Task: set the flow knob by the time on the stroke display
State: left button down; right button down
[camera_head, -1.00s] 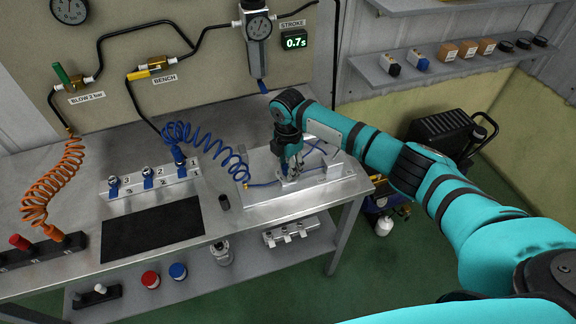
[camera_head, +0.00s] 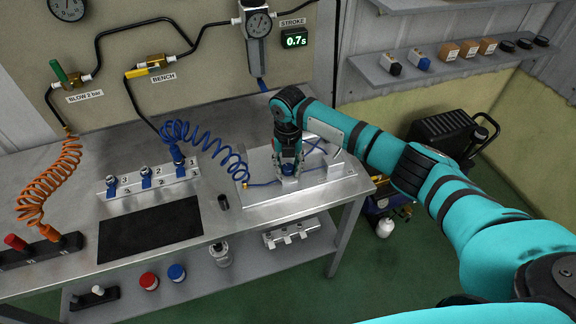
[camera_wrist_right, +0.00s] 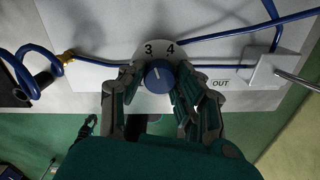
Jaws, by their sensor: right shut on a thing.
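The stroke display (camera_head: 294,40) on the back panel reads 0.7s in green. The flow knob (camera_wrist_right: 159,74) is a round blue knob on a pale dial with the numbers 3 and 4 showing at its far side. A white line on the knob points roughly toward the 3. My right gripper (camera_wrist_right: 160,88) reaches down over the fixture plate (camera_head: 335,186), with its fingers closed on either side of the knob. In the head view the gripper (camera_head: 289,166) largely covers the knob. The rest of the dial is hidden. My left gripper is out of view.
Blue tubing (camera_wrist_right: 100,63) runs along the plate, and a white block (camera_wrist_right: 268,69) stands right of the knob. A coiled blue hose (camera_head: 210,143), a numbered rail (camera_head: 150,180) and a black mat (camera_head: 150,229) lie to the left on the bench.

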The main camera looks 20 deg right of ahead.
aim_at(288, 167)
jog(key=shift+w+r+n, duration=0.1)
jog(key=shift+n, duration=0.5)
jog(key=c, duration=0.9)
grip_release()
jog(key=shift+c, duration=0.2)
notch_tip(288, 167, up, 12)
